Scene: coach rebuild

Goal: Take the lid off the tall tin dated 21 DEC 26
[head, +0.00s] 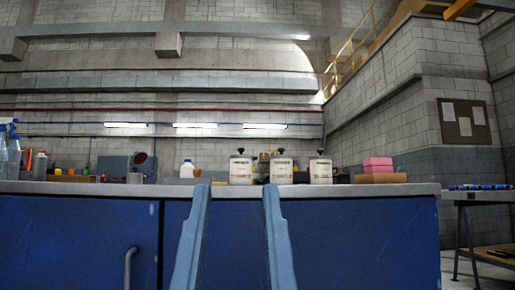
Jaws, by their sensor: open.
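Three pale tins with dark-knobbed lids stand in a row on the bench: a left tin (240,171), a middle tin (281,171) and a right tin (320,172). All are upright with lids on. Each has dark print on its front, too small to read, so I cannot tell which is dated 21 DEC 26. They look similar in height. My gripper (236,190) shows as two light blue fingers rising from the bottom edge. It is open and empty, its tips spread before the bench's front edge, below the left and middle tins.
The grey benchtop (400,188) has blue cabinets below. Pink blocks (377,164) lie on a brown block (381,178) right of the tins. A white bottle (187,169) stands left of them. Spray bottles (13,155) stand far left. A separate table (480,195) is at right.

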